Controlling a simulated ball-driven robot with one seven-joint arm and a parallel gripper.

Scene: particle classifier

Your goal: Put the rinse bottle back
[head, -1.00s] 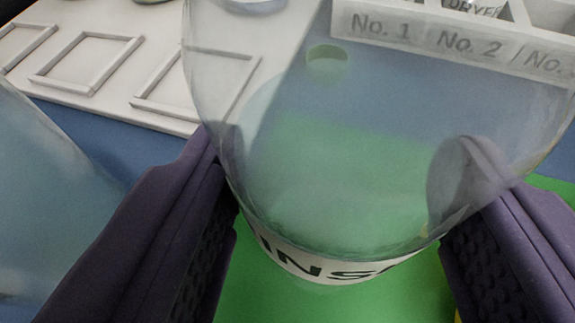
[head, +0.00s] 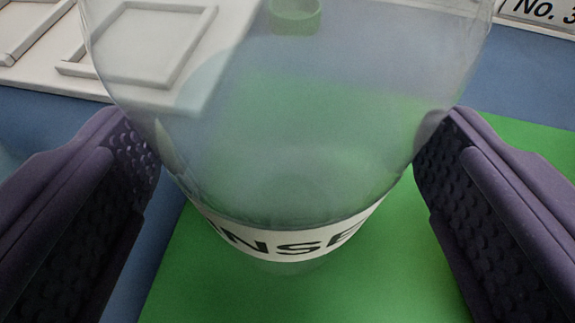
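The rinse bottle (head: 290,130) is a clear, translucent bottle with a white band lettered "INSE" in part. It fills the middle of the head view over a green surface (head: 330,295), and its top is cut off by the frame. My gripper (head: 287,140) is open, with one purple finger on each side of the bottle. The textured inner pads show, and the fingers stand spread at the bottle's sides. I cannot tell whether either fingertip still touches it.
A white tray (head: 215,85) with raised square frames lies behind at the upper left. A white rack with a "No. 3" label (head: 545,12) is at the top right. Blue surface (head: 510,85) shows between them and the green.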

